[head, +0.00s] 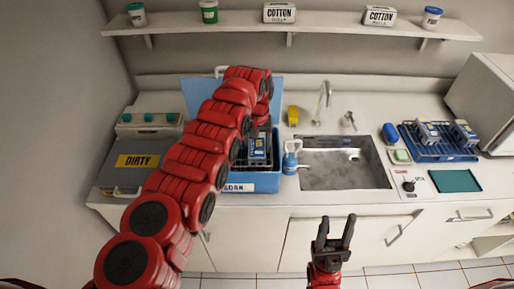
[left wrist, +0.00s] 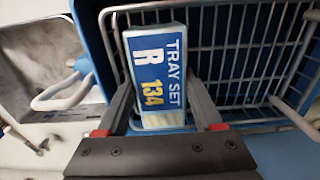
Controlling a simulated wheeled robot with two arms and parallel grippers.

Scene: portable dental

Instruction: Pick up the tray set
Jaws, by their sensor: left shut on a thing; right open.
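The tray set (left wrist: 160,75) is a blue and white box labelled "TRAY SET R 134" in the left wrist view. In the head view the tray set (head: 258,148) is at the blue bin labelled "CLEAN" (head: 250,182), partly behind my left arm. My left gripper (left wrist: 163,105) has one finger on each side of the box and is shut on it, over a wire basket (left wrist: 235,50). Whether the box touches the basket floor is unclear. My right gripper (head: 337,225) is open and empty in front of the counter.
A grey "DIRTY" box (head: 140,160) is at the left. A blue rack (head: 440,148) with similar boxes is at the right, near a green mat (head: 455,181). A shelf (head: 330,28) runs above.

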